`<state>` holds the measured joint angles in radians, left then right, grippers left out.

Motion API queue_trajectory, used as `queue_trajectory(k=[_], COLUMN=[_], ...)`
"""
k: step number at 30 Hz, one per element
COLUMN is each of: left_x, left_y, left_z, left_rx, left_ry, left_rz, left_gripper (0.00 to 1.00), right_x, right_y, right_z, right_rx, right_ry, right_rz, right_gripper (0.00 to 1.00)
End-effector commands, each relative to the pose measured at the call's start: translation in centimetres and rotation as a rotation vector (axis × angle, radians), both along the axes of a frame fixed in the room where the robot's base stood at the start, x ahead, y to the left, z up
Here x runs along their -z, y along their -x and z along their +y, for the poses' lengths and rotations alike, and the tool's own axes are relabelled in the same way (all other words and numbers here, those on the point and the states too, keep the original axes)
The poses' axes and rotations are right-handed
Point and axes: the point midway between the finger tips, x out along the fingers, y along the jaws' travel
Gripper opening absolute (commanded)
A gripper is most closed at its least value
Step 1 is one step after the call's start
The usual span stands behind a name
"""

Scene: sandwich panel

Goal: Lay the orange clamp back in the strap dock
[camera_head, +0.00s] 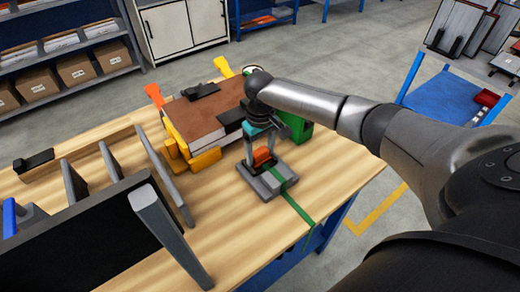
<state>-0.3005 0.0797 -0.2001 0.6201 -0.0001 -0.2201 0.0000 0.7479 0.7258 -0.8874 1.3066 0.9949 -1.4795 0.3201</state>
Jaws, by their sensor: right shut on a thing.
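The orange clamp (262,156) is between the fingers of my right gripper (261,152), which is shut on it. My right arm comes in from the right and the gripper points down. The grey strap dock (263,190) is on the wooden table directly below the gripper. The clamp appears at or just above the dock; I cannot tell whether it touches. A green strap (291,203) crosses the dock and runs over the table's front edge. My fingers partly hide the clamp and the dock's back. My left gripper is not in view.
Behind the dock lies a brown panel (190,122) with yellow and orange clamps around it. A green object (299,129) stands to its right, partly behind my arm. A grey slotted rack (110,163) and a dark panel (80,240) fill the left. Bare tabletop (225,235) lies in front.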

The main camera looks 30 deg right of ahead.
Motion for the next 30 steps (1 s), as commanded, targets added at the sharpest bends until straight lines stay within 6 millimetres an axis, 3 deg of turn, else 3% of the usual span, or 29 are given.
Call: queue_trajectory(k=[13,14,20,30], left_x=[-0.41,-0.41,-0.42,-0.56], left_y=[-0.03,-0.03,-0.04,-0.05], left_z=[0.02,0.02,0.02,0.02], left_rx=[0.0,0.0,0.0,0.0], left_ry=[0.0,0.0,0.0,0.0], left_rz=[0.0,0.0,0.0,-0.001], left_gripper=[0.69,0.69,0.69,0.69], right_x=[0.01,0.01,0.0,-0.51], right_y=[0.07,0.07,0.07,0.06], right_z=[0.0,0.0,0.01,0.02], right_rx=[0.0,0.0,0.0,-0.001], right_ry=[0.0,0.0,0.0,0.0], right_rz=[-0.001,-0.001,-0.001,-0.001], right_gripper=[0.16,0.76,0.99,1.0])
